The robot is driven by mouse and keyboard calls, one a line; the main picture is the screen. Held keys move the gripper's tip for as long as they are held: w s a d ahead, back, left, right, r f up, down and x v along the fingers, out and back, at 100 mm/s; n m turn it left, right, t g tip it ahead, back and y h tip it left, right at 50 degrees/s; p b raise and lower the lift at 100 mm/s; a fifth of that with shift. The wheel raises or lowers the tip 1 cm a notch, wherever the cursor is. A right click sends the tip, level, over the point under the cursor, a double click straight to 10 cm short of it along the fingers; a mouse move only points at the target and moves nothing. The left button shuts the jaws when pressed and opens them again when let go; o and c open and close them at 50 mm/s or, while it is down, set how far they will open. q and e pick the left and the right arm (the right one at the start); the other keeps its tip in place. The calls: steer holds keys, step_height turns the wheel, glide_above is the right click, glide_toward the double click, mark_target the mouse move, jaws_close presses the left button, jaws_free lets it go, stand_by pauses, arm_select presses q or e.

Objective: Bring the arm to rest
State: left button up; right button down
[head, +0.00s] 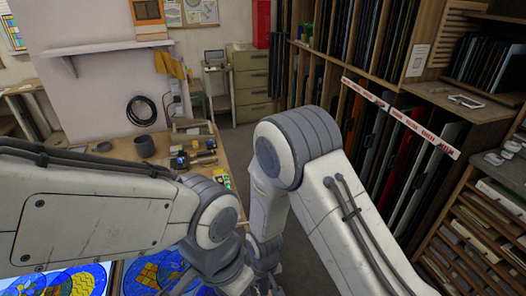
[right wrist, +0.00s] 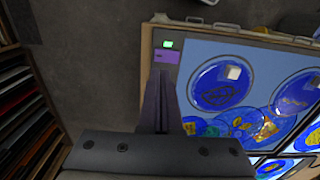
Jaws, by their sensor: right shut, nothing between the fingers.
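My right arm comes in from the right in the head view, bends at a large grey joint and runs down to the bottom edge. My right gripper (right wrist: 157,88) shows in the right wrist view with its fingers together and empty. It is over the left edge of a workbench with a light-blue panel (right wrist: 220,62) bearing round blue glass designs. I cannot tell its height above the bench. My left arm spans the left of the head view, and its gripper does not show.
A wooden bench (head: 122,161) with tools and a dark cup (head: 145,146) stands at left. Blue stained-glass pieces (head: 62,281) show at the lower left. A rack of glass sheets (head: 400,150) with a red-and-white strip (head: 400,117) fills the right. Grey floor (head: 238,145) lies between.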

steer(key=s+r+n+b, duration=0.1)
steer(key=s+r+b, duration=0.2)
steer(key=r+b, duration=0.4)
steer(key=s+d+r+n+y+b, duration=0.1)
steer(key=s+d+r+n+b, duration=0.1)
steer(key=s+d+r+b, duration=0.2)
steer(key=s+d+r, duration=0.1)
steer(key=s+r, duration=0.2)
steer(key=s, duration=0.4)
steer(key=shift+s+n+b, duration=0.3)
steer(key=shift+s+b, duration=0.1)
